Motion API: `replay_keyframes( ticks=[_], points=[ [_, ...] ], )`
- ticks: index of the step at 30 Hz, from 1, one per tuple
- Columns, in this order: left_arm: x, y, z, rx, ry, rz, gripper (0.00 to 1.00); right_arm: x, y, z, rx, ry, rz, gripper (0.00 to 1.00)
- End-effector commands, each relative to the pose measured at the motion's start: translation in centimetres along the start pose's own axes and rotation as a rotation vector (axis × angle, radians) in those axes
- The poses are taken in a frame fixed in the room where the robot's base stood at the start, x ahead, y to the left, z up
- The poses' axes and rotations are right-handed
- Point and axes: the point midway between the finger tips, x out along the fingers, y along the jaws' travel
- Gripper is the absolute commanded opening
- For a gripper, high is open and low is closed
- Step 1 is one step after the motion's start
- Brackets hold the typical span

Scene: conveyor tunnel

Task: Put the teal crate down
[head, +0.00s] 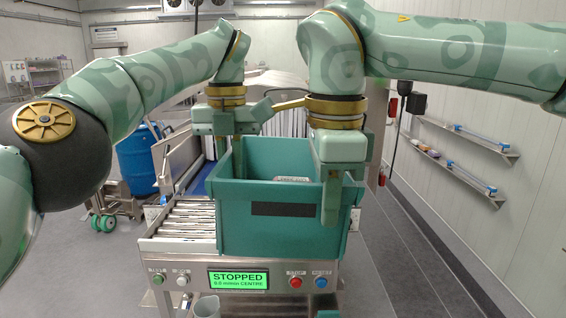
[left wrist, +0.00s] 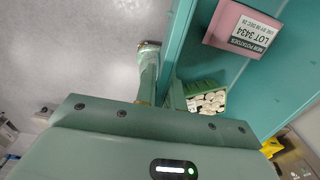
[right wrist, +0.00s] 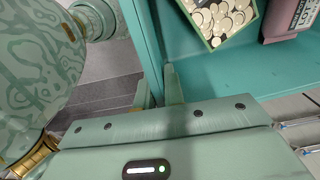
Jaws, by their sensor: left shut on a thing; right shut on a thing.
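The teal crate (head: 284,232) stands upright over the near end of the roller conveyor (head: 185,222); I cannot tell whether its base touches the rollers. My left gripper (head: 238,155) is shut on its far left wall, and my right gripper (head: 338,190) is shut on its right wall, with one finger showing outside. In the left wrist view, the crate's wall (left wrist: 184,45) passes between the fingers. Inside are a pink labelled pack (left wrist: 238,28) and a green box of pale round pieces (left wrist: 208,100). Both also show in the right wrist view, the pack (right wrist: 292,18) and the box (right wrist: 222,18).
The conveyor's front panel has a green display (head: 238,279) reading STOPPED, with a red button (head: 295,282) and a blue button (head: 321,282). A blue barrel (head: 138,158) stands at left. Wall shelves (head: 470,140) line the right side, with clear floor before them.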

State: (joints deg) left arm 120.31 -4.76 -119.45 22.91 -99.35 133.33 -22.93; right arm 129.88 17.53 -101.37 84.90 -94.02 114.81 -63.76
Motion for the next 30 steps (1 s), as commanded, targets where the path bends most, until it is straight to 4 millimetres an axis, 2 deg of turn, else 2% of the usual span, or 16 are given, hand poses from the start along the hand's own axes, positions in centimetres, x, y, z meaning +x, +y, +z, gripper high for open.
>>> replay_keyframes(
  ticks=[7,17,30],
  points=[
    [0.4,0.1,0.0,-0.001,0.002,0.002,0.0,0.5,0.1,0.0,-0.003,0.0,0.001,0.0],
    [2.8,0.2,-0.4,0.001,-0.001,-0.001,0.0,2.9,0.7,0.1,-0.004,0.0,0.002,0.0],
    [9.4,0.1,-1.4,0.001,0.0,-0.001,0.0,9.3,1.9,0.0,-0.004,0.0,0.003,0.0]
  ],
)
